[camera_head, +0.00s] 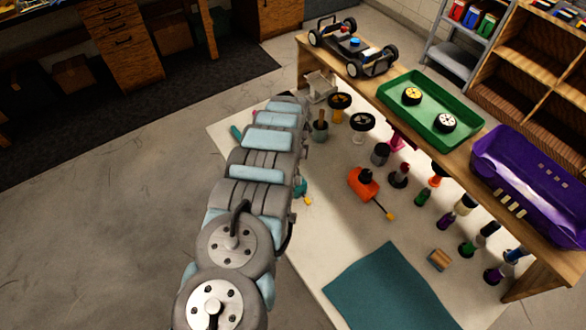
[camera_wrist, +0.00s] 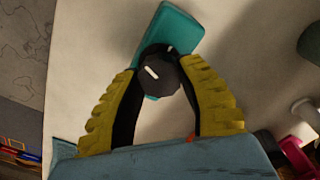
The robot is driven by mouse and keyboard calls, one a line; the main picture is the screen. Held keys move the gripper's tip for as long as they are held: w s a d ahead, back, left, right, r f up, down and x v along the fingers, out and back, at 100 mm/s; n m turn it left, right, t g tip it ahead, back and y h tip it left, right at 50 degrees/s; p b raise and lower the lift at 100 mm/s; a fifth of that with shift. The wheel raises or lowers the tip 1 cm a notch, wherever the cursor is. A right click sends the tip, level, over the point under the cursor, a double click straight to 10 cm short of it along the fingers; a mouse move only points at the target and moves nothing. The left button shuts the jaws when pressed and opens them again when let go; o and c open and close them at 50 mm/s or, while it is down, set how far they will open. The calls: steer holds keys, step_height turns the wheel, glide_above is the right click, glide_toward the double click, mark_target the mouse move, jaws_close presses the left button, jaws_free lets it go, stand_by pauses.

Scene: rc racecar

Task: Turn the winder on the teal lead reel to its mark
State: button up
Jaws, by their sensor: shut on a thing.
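The teal lead reel (camera_wrist: 184,30) lies on the pale mat in the wrist view. Its dark winder (camera_wrist: 166,84) is a faceted knob with a white line across its top, slanting from upper left to lower right. A small pale mark shows at the knob's upper right edge, off the direction of that line. My gripper (camera_wrist: 158,70) has its yellow ribbed fingers on either side of the winder, shut on it. In the head view my arm hides the gripper; small teal parts show beside the arm, and I cannot tell which is the reel.
An orange reel-like thing (camera_head: 363,185) lies on the pale mat right of my arm. Several small tools and pots stand along the bench (camera_head: 400,110), which carries a toy car chassis (camera_head: 352,48), a green tray (camera_head: 398,82) and a purple car body (camera_head: 530,180). A teal cloth (camera_head: 390,290) lies in front.

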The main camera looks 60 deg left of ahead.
steer(key=shift+f, duration=0.1)
steer(key=shift+n, duration=1.7)
steer(key=shift+d, duration=0.1)
steer(key=shift+n, duration=1)
steer(key=shift+n+b, duration=0.3)
steer(key=shift+n, duration=0.4)
steer(key=n, duration=0.3)
steer(key=shift+b, duration=0.4)
